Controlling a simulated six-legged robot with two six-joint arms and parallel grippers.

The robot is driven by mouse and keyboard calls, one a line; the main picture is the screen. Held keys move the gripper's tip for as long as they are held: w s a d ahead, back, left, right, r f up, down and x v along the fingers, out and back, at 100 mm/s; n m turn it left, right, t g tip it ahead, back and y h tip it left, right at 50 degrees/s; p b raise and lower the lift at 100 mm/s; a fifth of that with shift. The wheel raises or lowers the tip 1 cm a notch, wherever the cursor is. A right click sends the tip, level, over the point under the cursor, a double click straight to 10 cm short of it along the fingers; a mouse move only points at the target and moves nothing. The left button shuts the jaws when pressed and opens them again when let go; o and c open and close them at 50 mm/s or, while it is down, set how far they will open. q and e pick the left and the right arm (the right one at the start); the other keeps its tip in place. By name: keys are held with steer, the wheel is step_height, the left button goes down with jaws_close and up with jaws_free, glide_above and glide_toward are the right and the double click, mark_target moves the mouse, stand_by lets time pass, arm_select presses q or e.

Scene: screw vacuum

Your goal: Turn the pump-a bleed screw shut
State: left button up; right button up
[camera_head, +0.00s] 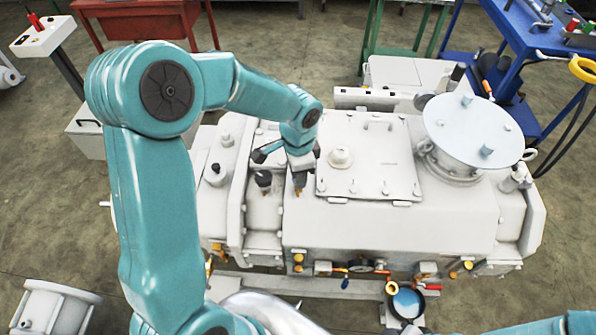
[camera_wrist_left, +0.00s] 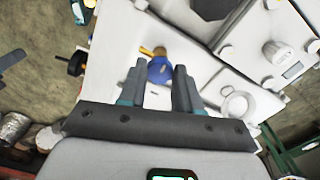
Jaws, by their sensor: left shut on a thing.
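The white pump housing (camera_head: 400,225) fills the middle of the head view. My left gripper (camera_head: 299,176) reaches down onto its top, left of the square cover plate. In the left wrist view, my left gripper (camera_wrist_left: 160,75) has one finger on each side of a blue screw head (camera_wrist_left: 159,70) with a brass-coloured bar (camera_wrist_left: 150,52) beyond it. The gripper is shut on this blue screw head. In the head view the screw is mostly hidden by the gripper. My right gripper is out of view.
A square cover plate (camera_head: 370,160) with a white knob and a round, lidded port (camera_head: 473,130) stand up to the right of the gripper. A dark-topped fitting (camera_head: 263,181) is close on its left.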

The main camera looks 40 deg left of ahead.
arm_select(q)
steer(key=shift+w+m, duration=0.1)
steer(key=shift+m, duration=0.3)
steer(key=o, duration=1.1)
steer(key=shift+c, duration=0.2)
step_height(320, 180, up, 16)
steer(key=shift+r, duration=0.2)
